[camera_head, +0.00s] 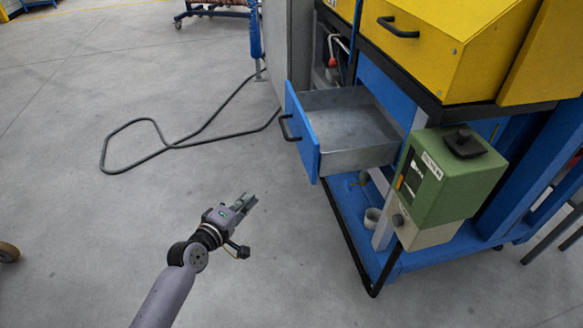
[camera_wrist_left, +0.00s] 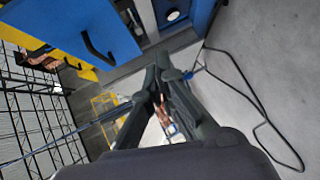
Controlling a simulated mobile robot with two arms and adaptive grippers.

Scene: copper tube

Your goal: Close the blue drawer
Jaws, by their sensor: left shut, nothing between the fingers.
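The blue drawer (camera_head: 303,131) is pulled out from the blue workbench, so its empty grey metal inside shows. Its blue front faces left and carries a black bar handle (camera_head: 288,128). My left gripper (camera_head: 251,201) is shut and empty, below and to the left of the drawer front in the head view, apart from it. In the left wrist view a blue panel with a black handle, seemingly the drawer front (camera_wrist_left: 70,30), is at the upper left, beyond the shut fingertips (camera_wrist_left: 160,68). My right gripper is not in view.
A green device (camera_head: 440,185) stands at the workbench's near side, right of the drawer. Yellow cabinets (camera_head: 450,50) sit above. A black cable (camera_head: 150,122) loops over the floor. A dark rail (camera_head: 352,240) edges the lower blue shelf. The floor around my left gripper is clear.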

